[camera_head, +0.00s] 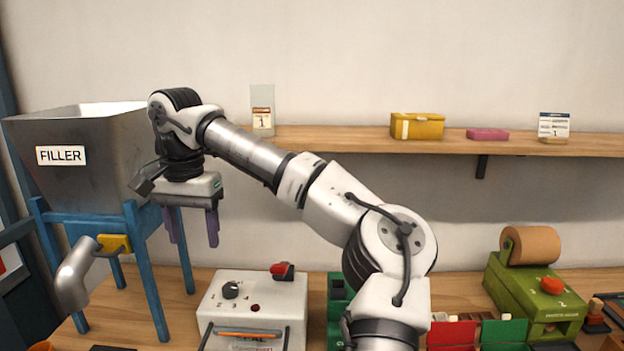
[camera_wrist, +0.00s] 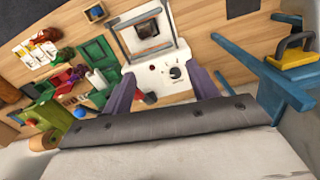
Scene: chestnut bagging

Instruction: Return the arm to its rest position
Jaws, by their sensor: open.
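My gripper (camera_head: 191,228) has purple fingers and hangs pointing down in the head view, just right of the filler hopper (camera_head: 85,150). Its fingers are apart with nothing between them. It is above and left of the white dial box (camera_head: 255,305), clear of it. In the wrist view the two fingers of my gripper (camera_wrist: 162,88) are spread, with the dial box (camera_wrist: 160,72) seen beyond them. My arm reaches up from the bottom of the head view, bends at the elbow and extends left to the gripper.
The hopper's blue stand (camera_head: 150,280) and metal spout (camera_head: 75,275) are close on the left. A wooden shelf (camera_head: 360,140) with small boxes runs along the wall behind my arm. A green machine (camera_head: 535,290) with a brown roll (camera_head: 532,246) stands at right on the bench.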

